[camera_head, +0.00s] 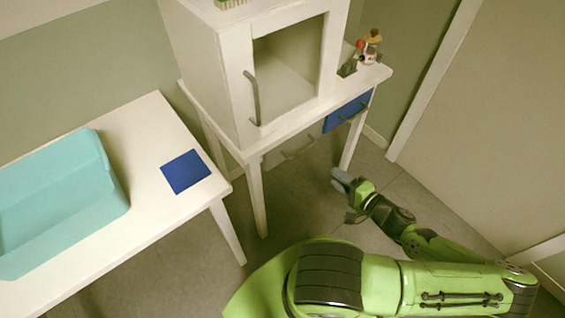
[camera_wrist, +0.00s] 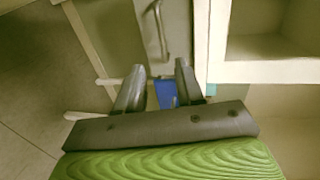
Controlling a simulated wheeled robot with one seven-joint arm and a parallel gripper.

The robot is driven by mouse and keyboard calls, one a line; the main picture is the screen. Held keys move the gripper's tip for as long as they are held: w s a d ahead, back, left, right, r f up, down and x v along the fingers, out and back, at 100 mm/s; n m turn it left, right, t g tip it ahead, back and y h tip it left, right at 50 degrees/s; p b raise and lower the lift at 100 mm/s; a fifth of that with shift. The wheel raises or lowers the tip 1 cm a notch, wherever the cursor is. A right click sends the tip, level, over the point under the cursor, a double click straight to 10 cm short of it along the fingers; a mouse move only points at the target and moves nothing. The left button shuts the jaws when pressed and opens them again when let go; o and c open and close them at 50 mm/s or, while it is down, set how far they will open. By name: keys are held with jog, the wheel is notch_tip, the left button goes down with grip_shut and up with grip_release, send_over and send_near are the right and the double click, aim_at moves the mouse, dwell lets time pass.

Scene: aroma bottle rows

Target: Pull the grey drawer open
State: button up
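The grey drawer (camera_head: 285,154) is under the left part of the white side table's top, below the cabinet, and looks shut. Its handle is small in the head view. In the wrist view the image is turned on its side, and the pale grey drawer front (camera_wrist: 177,30) with its dark curved handle (camera_wrist: 158,28) shows beyond my fingertips. My gripper (camera_head: 342,194) is in front of and below the table top, to the right of the grey drawer. Its two fingers are apart with nothing between them in the wrist view (camera_wrist: 160,75). It is not touching the handle.
A blue drawer (camera_head: 345,112) sits right of the grey one; its blue front (camera_wrist: 166,92) shows behind my fingers. The white cabinet (camera_head: 220,75) stands above. A table leg (camera_head: 257,200) is at left. Another table holds a teal bin (camera_head: 105,165) and a blue square (camera_head: 186,171).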

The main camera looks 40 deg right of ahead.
jog(key=b+x, duration=0.2)
jog(key=x, duration=1.3)
jog(key=shift+w+d, duration=0.3)
jog(key=shift+d, duration=0.1)
grip_shut()
